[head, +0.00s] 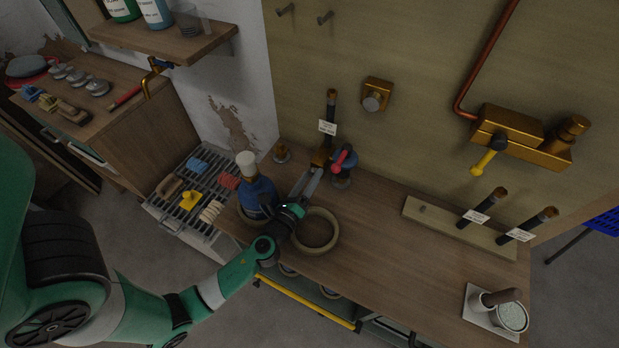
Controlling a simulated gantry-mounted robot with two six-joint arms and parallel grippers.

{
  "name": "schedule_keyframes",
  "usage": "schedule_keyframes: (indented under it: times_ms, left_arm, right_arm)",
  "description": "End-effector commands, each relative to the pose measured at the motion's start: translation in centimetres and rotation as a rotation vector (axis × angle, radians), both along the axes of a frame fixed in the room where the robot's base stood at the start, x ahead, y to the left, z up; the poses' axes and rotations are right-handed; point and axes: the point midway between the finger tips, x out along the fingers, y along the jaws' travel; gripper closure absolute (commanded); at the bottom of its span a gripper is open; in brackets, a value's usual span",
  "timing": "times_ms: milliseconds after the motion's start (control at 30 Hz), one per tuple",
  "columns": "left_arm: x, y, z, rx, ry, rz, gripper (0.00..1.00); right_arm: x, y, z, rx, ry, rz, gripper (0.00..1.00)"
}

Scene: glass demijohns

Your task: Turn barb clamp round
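My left arm reaches in from the left over the wooden bench. Its gripper (314,174) points at a brass fitting (321,157) at the back of the bench, below a black-handled upright piece with a white tag. A small dark fitting with a red handle (341,160) stands just right of it. I cannot tell for sure which of these is the barb clamp. The fingertips are close to the brass fitting, but contact and finger gap are too small to make out. My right gripper is not in view.
A blue bottle with a white cap (257,190) stands close left of the gripper. A beige ring (316,231) lies just below it. A tagged rail (455,226) and a white tray with a cup (485,300) are further right. The bench middle (390,260) is clear.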

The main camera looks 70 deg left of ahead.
Motion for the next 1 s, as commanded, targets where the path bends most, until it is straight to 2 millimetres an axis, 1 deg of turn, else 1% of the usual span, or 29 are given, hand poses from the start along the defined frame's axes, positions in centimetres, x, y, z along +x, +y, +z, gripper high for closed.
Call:
schedule_keyframes:
  times_ms: [300,433,567,800,1000]
  left_arm:
    - [0.0,0.0,0.0,0.001,0.001,0.0,0.29]
    - [-0.6,-0.6,-0.1,0.001,0.002,-0.001,0.29]
    - [-2.3,-2.2,-0.1,0.0,0.003,-0.003,0.29]
    - [-6.8,-6.2,0.0,0.002,0.004,-0.009,0.29]
    - [-8.3,-7.6,0.0,0.001,0.002,-0.004,0.29]
  right_arm:
    - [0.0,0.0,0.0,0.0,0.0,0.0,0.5]
    - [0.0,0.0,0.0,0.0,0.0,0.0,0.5]
    - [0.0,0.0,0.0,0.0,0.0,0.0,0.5]
    - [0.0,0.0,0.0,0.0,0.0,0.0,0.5]
    - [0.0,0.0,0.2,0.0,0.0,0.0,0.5]
